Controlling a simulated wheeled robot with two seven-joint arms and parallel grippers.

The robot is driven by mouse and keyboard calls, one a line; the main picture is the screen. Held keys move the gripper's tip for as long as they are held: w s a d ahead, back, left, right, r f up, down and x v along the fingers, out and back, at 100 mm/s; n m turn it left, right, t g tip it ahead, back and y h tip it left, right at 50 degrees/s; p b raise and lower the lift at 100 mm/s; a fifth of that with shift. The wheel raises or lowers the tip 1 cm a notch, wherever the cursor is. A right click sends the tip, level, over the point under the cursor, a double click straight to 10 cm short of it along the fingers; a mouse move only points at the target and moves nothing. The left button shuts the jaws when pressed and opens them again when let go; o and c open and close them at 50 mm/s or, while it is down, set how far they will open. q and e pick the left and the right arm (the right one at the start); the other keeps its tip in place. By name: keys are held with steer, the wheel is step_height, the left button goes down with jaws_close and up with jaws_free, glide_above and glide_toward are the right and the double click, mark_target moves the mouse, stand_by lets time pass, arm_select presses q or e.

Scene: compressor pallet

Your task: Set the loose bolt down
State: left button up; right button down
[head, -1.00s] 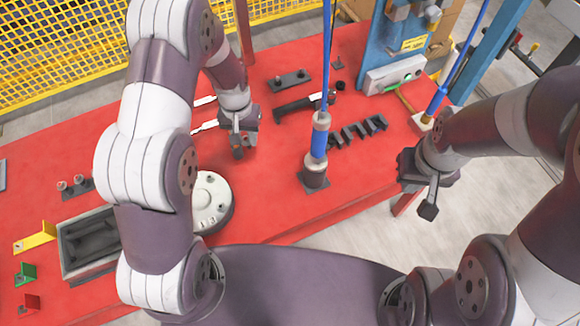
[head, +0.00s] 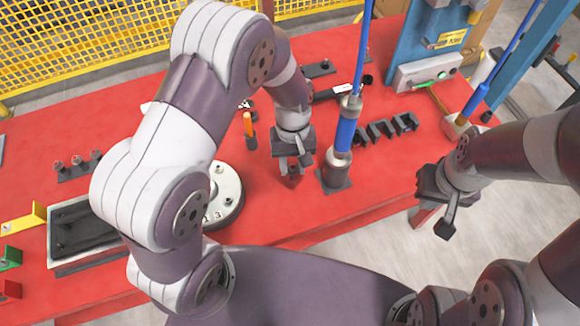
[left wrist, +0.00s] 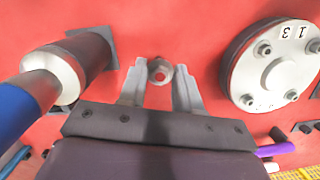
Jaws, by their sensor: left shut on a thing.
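The loose bolt (left wrist: 160,70) shows in the left wrist view as a grey hex head with a round centre, between the fingertips of my left gripper (left wrist: 158,78). The fingers are shut on it, with the red table top behind. In the head view my left gripper (head: 293,166) points down over the red table (head: 270,215), between the round white flanged cover (head: 228,190) and the blue upright tool (head: 345,135). The bolt is hardly visible there. Whether it touches the table is unclear. My right gripper (head: 445,222) hangs off the table's right edge; its jaw opening is unclear.
The cover (left wrist: 265,68) and the blue tool's cylinder (left wrist: 60,75) flank the gripper closely in the left wrist view. Black blocks (head: 385,130) stand right of the tool. An orange-handled item (head: 248,125) is behind. A grey tray (head: 85,230) is at left. Front table area is clear.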

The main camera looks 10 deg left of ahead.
arm_select(q)
steer(key=f, duration=0.1)
steer(key=w+f, duration=0.1)
steer(key=f, duration=0.1)
steer(key=a+f, duration=0.1)
steer(key=shift+w+a+f+p, duration=0.1)
steer(key=shift+w+f+p, duration=0.1)
steer(key=shift+p, duration=0.1)
steer(key=shift+w+f, duration=0.15)
steer(key=shift+f, duration=0.25)
steer(key=shift+f, duration=0.15)
steer(key=o, duration=1)
steer(key=shift+o, duration=0.2)
